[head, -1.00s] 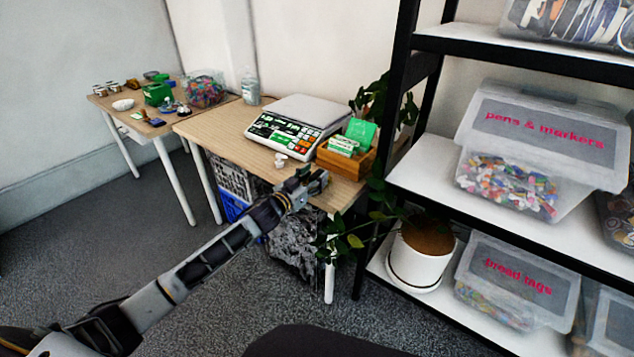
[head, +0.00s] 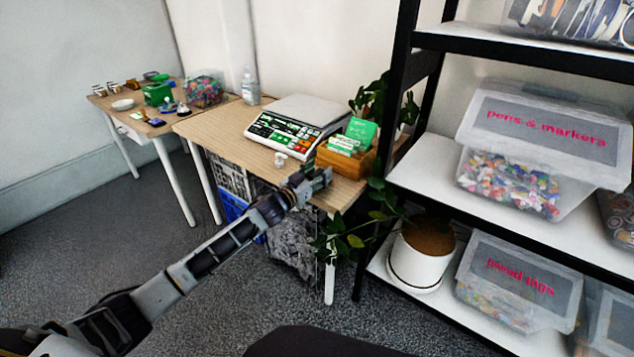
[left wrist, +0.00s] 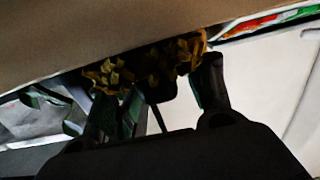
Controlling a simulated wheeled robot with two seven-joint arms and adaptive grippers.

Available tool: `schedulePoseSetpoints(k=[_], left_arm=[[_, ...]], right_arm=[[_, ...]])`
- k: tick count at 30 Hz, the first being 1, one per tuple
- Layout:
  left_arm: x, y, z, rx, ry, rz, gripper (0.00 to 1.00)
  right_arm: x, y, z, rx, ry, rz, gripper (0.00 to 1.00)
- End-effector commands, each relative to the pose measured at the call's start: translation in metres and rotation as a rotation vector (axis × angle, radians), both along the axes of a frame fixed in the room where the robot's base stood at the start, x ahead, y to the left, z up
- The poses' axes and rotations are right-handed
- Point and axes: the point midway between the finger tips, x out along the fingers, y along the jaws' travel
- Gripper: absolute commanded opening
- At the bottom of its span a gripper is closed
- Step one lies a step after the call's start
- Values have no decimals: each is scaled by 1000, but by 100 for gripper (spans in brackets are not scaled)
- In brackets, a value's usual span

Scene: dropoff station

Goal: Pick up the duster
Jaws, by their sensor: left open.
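My left gripper (head: 318,180) is at the front edge of the near wooden table (head: 215,128), below the wooden box. In the left wrist view its two dark fingers (left wrist: 155,95) are apart. A dark, yellow-brown tufted thing (left wrist: 150,65) shows between and beyond the fingertips. It may be the duster, but the dim picture does not make this sure. I cannot tell whether the fingers touch it. No duster can be made out clearly in the head view, where my gripper covers part of the table edge. My right gripper is not in view.
A scale (head: 295,125), a small white object (head: 280,159) and a wooden box (head: 345,160) with green packets stand on the near table. A potted plant (head: 420,250) and a black-framed shelf (head: 440,165) are at the right. A cluttered table (head: 125,118) is at the far left.

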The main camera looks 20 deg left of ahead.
Motion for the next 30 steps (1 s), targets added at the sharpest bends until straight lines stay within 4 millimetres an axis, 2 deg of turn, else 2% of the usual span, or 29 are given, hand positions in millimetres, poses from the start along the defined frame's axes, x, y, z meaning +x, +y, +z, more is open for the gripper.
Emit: schedulePoseSetpoints(k=[13, 30], left_arm=[[25, -8, -1, 1, -1, 0, 52], [28, -9, -1, 1, 0, 0, 52]], right_arm=[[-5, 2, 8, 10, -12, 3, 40], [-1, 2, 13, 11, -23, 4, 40]])
